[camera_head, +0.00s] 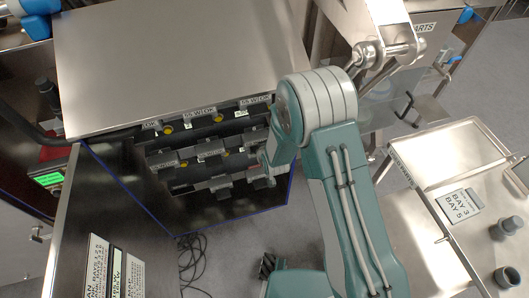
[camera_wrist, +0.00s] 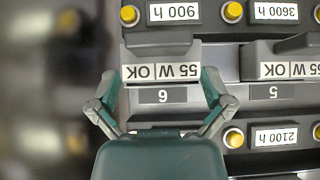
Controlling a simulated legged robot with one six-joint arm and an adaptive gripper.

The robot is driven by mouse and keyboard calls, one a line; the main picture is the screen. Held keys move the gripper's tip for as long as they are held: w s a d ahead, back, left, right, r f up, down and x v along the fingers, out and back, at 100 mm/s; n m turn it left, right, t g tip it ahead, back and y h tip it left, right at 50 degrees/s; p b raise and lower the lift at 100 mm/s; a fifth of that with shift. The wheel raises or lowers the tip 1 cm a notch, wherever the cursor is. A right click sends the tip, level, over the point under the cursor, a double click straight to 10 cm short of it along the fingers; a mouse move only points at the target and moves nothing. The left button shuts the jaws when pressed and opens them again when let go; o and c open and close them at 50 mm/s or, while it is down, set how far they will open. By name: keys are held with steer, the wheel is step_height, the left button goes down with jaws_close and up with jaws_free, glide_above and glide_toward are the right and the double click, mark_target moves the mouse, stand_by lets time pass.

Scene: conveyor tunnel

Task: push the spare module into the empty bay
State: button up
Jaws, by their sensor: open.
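In the wrist view, where the writing is upside down, a module labelled "55 W OK" (camera_wrist: 162,72) sits above a bay plate marked 6 (camera_wrist: 163,96). My gripper (camera_wrist: 160,82) is open, with one finger at each side of this module's lower edge; I cannot tell whether they touch it. Another "55 W OK" module (camera_wrist: 290,70) is beside it, above plate 5 (camera_wrist: 273,92). In the head view my gripper (camera_head: 262,172) is at the right part of the rack (camera_head: 130,192), partly hidden by my arm. I cannot tell which module is the spare or which bay is empty.
A steel top (camera_head: 180,60) covers the rack. Modules with yellow knobs and hour labels, such as "900 h" (camera_wrist: 172,12) and "2100 h" (camera_wrist: 275,136), surround the gripper. Cables (camera_head: 192,258) lie on the floor. A steel bench (camera_head: 420,240) with a tray stands at right.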

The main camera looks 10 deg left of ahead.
steer(key=v, duration=0.8)
steer(key=shift+d+r, duration=0.1)
steer(key=shift+r, duration=0.15)
